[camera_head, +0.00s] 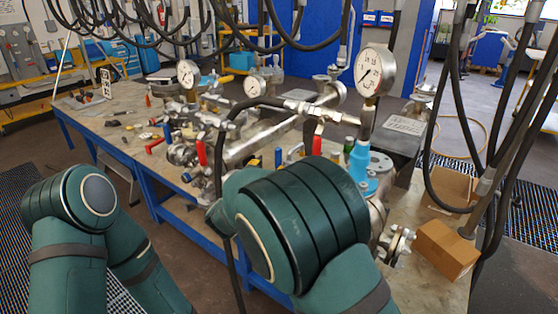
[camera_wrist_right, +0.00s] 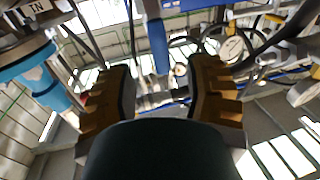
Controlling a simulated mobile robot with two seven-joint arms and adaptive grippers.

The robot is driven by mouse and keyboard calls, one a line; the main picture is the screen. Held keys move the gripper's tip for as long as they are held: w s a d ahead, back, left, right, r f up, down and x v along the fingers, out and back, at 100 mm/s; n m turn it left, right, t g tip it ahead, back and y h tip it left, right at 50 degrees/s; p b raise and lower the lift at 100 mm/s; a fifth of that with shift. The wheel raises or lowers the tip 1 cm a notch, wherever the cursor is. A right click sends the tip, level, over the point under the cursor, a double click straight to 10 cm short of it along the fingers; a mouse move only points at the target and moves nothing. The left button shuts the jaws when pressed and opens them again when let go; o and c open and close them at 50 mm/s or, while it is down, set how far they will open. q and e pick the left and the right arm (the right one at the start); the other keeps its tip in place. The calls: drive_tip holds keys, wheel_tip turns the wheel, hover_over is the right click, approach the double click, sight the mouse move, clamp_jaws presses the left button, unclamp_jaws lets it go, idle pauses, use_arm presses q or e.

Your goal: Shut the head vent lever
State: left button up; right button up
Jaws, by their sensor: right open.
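I cannot tell which handle is the head vent lever. In the head view, a red lever handle (camera_head: 316,145) stands upright on the pipework, and another red handle (camera_head: 202,152) stands upright further left. A small blue handle (camera_head: 278,157) is between them. In the right wrist view my right gripper (camera_wrist_right: 160,72) is open, its two brown fingers apart. A blue bar (camera_wrist_right: 156,38) shows beyond the gap, and I see nothing gripped. My right arm hides this gripper in the head view. My left arm is at the left of the head view, its gripper out of view.
A pressure gauge (camera_head: 374,70) rises above a blue fitting (camera_head: 359,160) beside my right arm. Other gauges and steel pipes crowd the workbench (camera_head: 118,140). Black hoses (camera_head: 457,120) hang from above. A cardboard box (camera_head: 446,248) sits at the right.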

sight(277, 160)
drive_tip(key=x, duration=0.6)
clamp_jaws()
